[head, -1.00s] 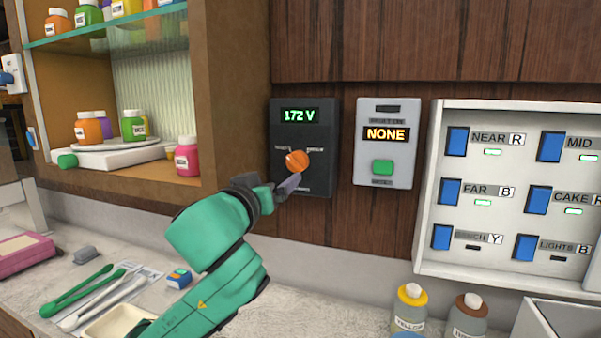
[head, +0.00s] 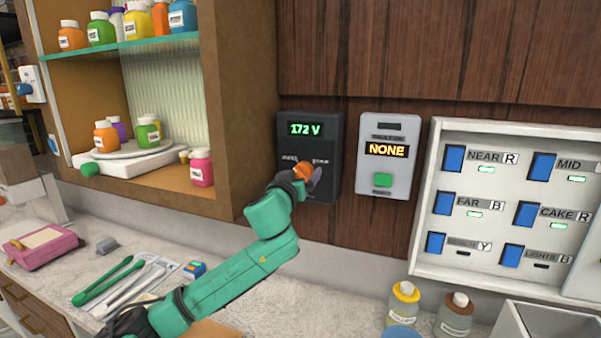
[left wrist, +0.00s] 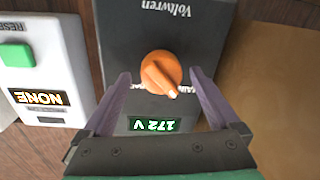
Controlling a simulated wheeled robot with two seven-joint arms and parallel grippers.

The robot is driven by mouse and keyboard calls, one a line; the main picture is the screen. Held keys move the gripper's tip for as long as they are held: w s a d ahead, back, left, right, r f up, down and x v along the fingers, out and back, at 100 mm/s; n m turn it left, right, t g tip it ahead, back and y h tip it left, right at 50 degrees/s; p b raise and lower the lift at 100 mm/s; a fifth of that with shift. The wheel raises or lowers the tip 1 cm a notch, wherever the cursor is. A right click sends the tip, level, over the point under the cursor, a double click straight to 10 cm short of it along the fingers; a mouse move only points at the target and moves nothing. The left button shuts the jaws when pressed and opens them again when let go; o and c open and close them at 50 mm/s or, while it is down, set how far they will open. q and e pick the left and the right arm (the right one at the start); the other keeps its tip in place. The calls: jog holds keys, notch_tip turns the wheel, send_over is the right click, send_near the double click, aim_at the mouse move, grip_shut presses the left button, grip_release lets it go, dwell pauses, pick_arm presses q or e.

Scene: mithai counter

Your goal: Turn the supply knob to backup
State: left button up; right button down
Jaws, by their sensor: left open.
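The orange supply knob (head: 303,172) sits on a dark wall box (head: 311,133) whose green display reads 172 V. The left wrist view shows the knob (left wrist: 160,73) upside down, with its pointer ridge slanting toward the lower right of that picture. The labels around it are partly hidden or too small to read. My left gripper (head: 306,182) is at the box front. In the left wrist view its two purple fingers (left wrist: 160,82) are open, one on each side of the knob, with a gap on both sides. My right gripper is not in view.
A grey box (head: 382,185) with a NONE display and green button is right of the knob box. A switch panel (head: 427,180) with blue switches is further right. A shelf cabinet (head: 237,100) stands close on the left. Tongs (head: 107,282) and bottles (head: 403,303) are on the counter.

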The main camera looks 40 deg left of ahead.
pick_arm(q)
jog(key=shift+w+a+f, duration=0.1)
jog(key=c, duration=1.4)
jog(key=shift+m, duration=0.4)
jog(key=m+b, duration=0.1)
jog(key=m, duration=0.2)
jog(key=shift+m, duration=0.3)
jog(key=m, duration=0.4)
jog(key=shift+m+t, duration=0.3)
jog(key=shift+m, duration=0.1)
jog(key=m, duration=0.4)
jog(key=shift+m, duration=0.3)
jog(key=shift+m+t+h, duration=0.3)
jog(key=shift+m+h, duration=0.1)
jog(key=shift+m, duration=2)
jog(key=o, duration=1.4)
jog(key=shift+f, duration=0.1)
